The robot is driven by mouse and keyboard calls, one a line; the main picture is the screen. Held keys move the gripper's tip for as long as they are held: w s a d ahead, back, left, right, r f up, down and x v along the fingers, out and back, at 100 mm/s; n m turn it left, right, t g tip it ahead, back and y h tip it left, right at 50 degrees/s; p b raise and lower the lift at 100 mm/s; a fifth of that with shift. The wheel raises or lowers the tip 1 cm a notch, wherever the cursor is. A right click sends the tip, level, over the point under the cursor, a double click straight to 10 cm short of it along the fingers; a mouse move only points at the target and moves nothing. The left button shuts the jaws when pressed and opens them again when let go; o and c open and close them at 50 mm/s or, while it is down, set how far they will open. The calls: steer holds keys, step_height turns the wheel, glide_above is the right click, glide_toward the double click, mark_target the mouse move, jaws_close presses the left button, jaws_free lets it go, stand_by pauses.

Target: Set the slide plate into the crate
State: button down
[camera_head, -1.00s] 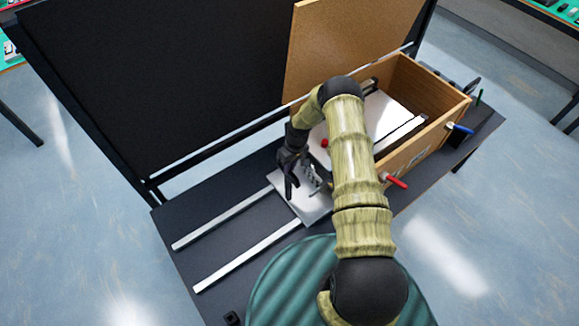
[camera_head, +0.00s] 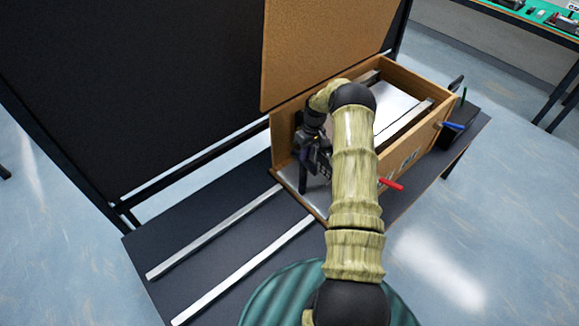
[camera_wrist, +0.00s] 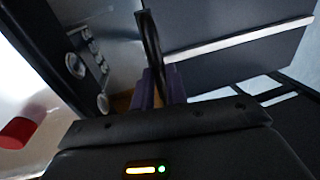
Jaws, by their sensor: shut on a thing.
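The slide plate (camera_head: 317,198), a flat silver-grey sheet, lies low at the near left end of the wooden crate (camera_head: 408,154). Its left edge borders the two rails; my arm hides much of the rest. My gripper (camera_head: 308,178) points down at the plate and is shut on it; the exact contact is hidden. In the wrist view my dark gripper (camera_wrist: 155,70) shows close up, with a purplish part between or behind the fingers.
Two silver rails (camera_head: 215,232) run along the dark table (camera_head: 190,225) toward the crate. A tall brown board (camera_head: 325,45) stands behind the crate. A black panel (camera_head: 170,85) stands behind the table.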

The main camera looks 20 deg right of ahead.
steer(key=d+b, duration=0.1)
steer(key=w+d+b, duration=0.1)
steer(key=d, duration=0.1)
steer(key=shift+d, duration=0.15)
steer(key=c, duration=1.4)
jaws_free()
